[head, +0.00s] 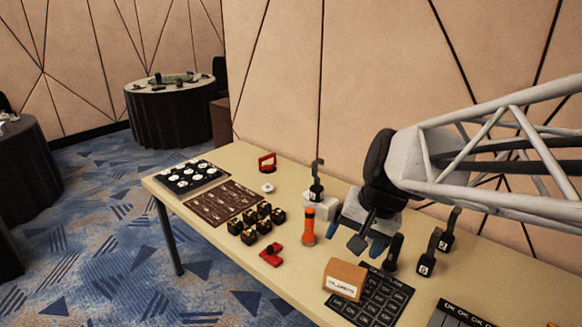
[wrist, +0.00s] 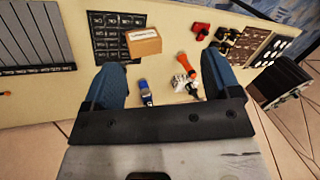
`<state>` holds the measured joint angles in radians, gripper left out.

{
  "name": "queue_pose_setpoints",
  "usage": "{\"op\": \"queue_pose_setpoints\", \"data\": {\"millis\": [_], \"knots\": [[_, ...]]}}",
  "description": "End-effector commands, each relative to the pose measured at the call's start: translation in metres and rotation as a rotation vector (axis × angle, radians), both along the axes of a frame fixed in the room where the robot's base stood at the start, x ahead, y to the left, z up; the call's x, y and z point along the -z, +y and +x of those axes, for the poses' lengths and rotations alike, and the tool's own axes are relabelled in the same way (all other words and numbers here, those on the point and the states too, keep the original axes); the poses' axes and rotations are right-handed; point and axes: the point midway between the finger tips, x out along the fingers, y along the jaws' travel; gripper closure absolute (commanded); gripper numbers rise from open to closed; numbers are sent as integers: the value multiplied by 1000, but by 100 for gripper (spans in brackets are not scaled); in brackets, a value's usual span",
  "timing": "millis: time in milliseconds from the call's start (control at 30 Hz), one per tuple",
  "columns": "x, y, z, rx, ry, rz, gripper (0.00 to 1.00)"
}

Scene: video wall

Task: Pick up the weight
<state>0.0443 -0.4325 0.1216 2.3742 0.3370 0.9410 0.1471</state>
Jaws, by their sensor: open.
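Several black hooked pieces with small white labels look like weights. One (head: 316,188) stands on or against a small white block (head: 322,207), left of my gripper. Two more, one nearer (head: 427,262) and one farther back (head: 447,238), stand to the right of my gripper. My gripper (head: 358,232) is open, with blue fingers, above the table. In the wrist view my gripper (wrist: 160,82) has nothing between its fingers that I can see held. A dark piece, possibly a weight (wrist: 192,90), shows beside the white block (wrist: 182,78), partly cut off by my gripper body.
Close by are an orange flashlight (head: 309,227), a brown labelled box (head: 345,279), a black gridded board (head: 374,300) and an upright black cylinder (head: 393,252). Several black-yellow cubes (head: 263,210) and a red object (head: 272,255) lie left. The table's front strip (head: 225,237) is clear.

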Motion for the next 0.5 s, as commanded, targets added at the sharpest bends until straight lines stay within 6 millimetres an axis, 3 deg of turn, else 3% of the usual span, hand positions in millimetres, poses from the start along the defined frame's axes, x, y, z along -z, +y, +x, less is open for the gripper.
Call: {"op": "queue_pose_setpoints", "data": {"millis": [500], "knots": [[12,18,130,344,131,334,17]]}}
